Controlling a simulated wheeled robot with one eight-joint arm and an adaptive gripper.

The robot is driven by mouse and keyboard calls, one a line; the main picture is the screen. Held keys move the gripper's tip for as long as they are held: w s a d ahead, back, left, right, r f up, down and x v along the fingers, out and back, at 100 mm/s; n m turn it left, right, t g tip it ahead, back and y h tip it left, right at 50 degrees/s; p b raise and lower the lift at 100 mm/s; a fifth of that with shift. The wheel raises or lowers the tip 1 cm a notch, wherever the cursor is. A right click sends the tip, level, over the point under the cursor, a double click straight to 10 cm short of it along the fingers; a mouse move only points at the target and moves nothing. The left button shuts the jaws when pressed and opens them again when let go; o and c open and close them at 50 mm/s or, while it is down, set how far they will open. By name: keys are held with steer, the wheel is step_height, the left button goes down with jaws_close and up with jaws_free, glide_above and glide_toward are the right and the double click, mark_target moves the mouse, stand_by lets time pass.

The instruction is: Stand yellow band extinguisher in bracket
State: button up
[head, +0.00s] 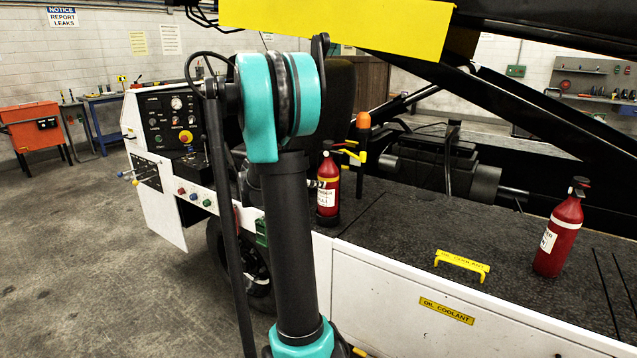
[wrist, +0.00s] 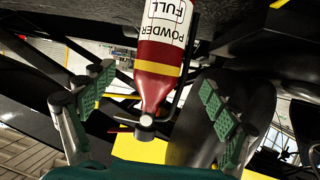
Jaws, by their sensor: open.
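The yellow band extinguisher (head: 327,190) is red with a white label and a yellow band near its top. It stands upright on the loader deck, just right of my arm in the head view, its foot in a dark ring-like base that looks like the bracket (head: 327,219). In the wrist view the extinguisher (wrist: 160,58) appears upside down, its neck and valve between the fingers. My gripper (wrist: 160,105) is open, with green pads apart on both sides and a gap to the bottle.
A second red extinguisher (head: 560,236) stands on the deck at the right, no yellow band visible. A yellow handle (head: 462,264) lies between them near the edge. An orange beacon (head: 363,121) is close behind the first extinguisher.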

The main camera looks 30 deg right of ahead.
steer(key=s+a+f+n+y, duration=0.4)
steer(key=s+a, duration=0.4)
steer(key=a, duration=0.3)
steer(key=s+a+f+n+y, duration=0.4)
steer(key=s+a+f+n, duration=0.2)
steer(key=a, duration=0.5)
steer(key=s+a+f+n+t+y, duration=0.1)
steer(key=s+a+f+n+y, duration=0.4)
steer(key=s+a+f, duration=0.3)
steer(key=s+a, duration=0.4)
steer(key=shift+f, duration=0.2)
